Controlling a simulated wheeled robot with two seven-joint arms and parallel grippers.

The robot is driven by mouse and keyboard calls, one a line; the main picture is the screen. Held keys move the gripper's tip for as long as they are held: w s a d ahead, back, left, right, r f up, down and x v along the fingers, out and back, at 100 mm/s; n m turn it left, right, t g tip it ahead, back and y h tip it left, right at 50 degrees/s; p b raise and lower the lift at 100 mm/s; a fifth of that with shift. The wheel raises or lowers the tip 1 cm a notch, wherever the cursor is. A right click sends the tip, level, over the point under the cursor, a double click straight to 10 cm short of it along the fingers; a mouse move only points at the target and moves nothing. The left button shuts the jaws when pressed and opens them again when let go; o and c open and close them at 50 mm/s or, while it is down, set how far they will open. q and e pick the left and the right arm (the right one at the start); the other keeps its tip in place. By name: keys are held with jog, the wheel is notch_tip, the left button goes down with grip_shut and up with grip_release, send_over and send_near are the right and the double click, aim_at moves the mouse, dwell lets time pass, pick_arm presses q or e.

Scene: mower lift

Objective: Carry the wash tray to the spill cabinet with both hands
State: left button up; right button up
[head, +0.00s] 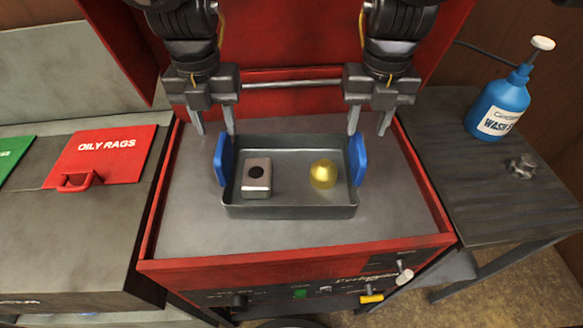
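The grey wash tray (290,212) sits on the grey top of a red-edged unit. It has a blue handle on its left side (223,160) and another on its right side (357,160). A metal block with a dark hole (257,177) and a gold dome-shaped piece (322,174) lie in it. My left gripper (214,130) is open and empty, at the far end of the left handle. My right gripper (369,128) is open and empty, at the far end of the right handle. I cannot tell which furniture is the spill cabinet.
The red unit (300,257) has raised edges and front controls. At left, a grey bench holds a red OILY RAGS lid (103,156) and a green lid (14,159). At right, a dark table (450,180) holds a blue wash bottle (497,106) and a small metal part (522,167).

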aim_at(223, 154)
pick_arm(q)
notch_tip(223, 154, down, 9)
jog(key=shift+a+f, duration=0.1)
pick_arm(e)
notch_tip(223, 154, down, 9)
jog(key=shift+a+f, duration=0.1)
jog(key=shift+f, duration=0.05)
pick_arm(q)
grip_shut()
pick_arm(e)
grip_shut()
